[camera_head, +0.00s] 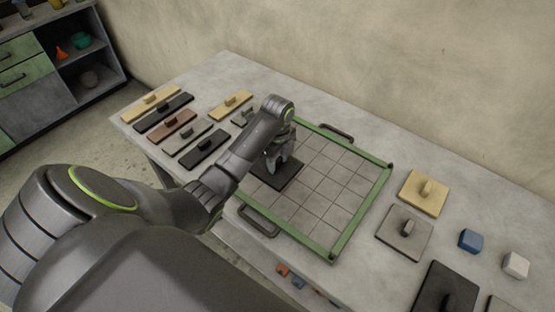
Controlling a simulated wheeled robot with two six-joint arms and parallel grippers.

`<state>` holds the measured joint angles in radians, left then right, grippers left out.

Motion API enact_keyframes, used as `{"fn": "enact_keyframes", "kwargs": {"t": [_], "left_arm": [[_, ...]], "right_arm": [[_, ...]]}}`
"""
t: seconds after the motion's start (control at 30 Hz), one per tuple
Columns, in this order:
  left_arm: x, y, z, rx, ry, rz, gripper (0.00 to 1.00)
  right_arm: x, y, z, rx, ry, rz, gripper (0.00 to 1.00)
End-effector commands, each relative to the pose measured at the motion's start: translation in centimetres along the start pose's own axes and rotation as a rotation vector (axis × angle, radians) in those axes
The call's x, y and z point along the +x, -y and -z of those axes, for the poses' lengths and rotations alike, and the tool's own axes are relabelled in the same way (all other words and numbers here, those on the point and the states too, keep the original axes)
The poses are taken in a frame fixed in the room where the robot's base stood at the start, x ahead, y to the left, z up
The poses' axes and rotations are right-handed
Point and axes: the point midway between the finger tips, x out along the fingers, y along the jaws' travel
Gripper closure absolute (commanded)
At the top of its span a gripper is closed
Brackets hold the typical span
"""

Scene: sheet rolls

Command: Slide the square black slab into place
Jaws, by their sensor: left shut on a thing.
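The square black slab (287,180) lies at the left part of the green-rimmed grid tray (362,210), flat or nearly so. My left gripper (275,166) points down over the slab and is shut on its handle, which the fingers mostly hide. My left arm covers part of the slab's far left side and the tray's left edge. I cannot tell whether the slab touches the grid floor. My right gripper is not in view.
Several long slabs with handles, such as a black one (205,149), lie left of the tray. A yellow slab (424,193), a grey slab (404,232), another black slab (433,287), a blue cube (471,240) and a white cube (515,265) lie right. The grid's right part is empty.

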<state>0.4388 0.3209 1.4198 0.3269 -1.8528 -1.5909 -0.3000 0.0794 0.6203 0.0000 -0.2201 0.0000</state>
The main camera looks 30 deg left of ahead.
Motion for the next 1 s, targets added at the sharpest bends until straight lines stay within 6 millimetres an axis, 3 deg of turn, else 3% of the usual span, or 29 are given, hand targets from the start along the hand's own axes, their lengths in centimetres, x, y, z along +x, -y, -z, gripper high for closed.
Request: {"fn": "enact_keyframes", "kwargs": {"t": [1.0], "left_arm": [[-0.1,-2.7,-2.9,-0.001,0.002,-0.001,0.91]], "right_arm": [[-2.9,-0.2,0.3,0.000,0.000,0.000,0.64]]}}
